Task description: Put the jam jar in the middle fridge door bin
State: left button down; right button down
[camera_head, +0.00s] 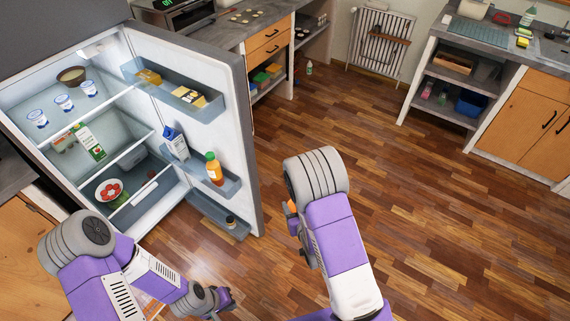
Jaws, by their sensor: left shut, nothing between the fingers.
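The fridge stands open at the left. Its door carries three bins. The middle door bin (199,186) holds a milk carton (175,141) and an orange juice bottle (214,169), with some room between and beside them. A small dark-lidded jar (231,221), probably the jam jar, stands in the bottom door bin (206,216); its contents are too small to tell. My left gripper (226,299) is shut and empty, low in front of the fridge and below the door, apart from the jar.
The top door bin (170,91) holds yellow packs. Fridge shelves hold yogurt cups (63,103), a bowl (71,75), a green carton (88,142) and a plate with red food (109,191). The wooden floor (430,230) to the right is clear. Counters stand at the back.

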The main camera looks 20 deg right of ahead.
aim_at(201, 170)
jog(key=z, duration=0.4)
jog(key=i, duration=1)
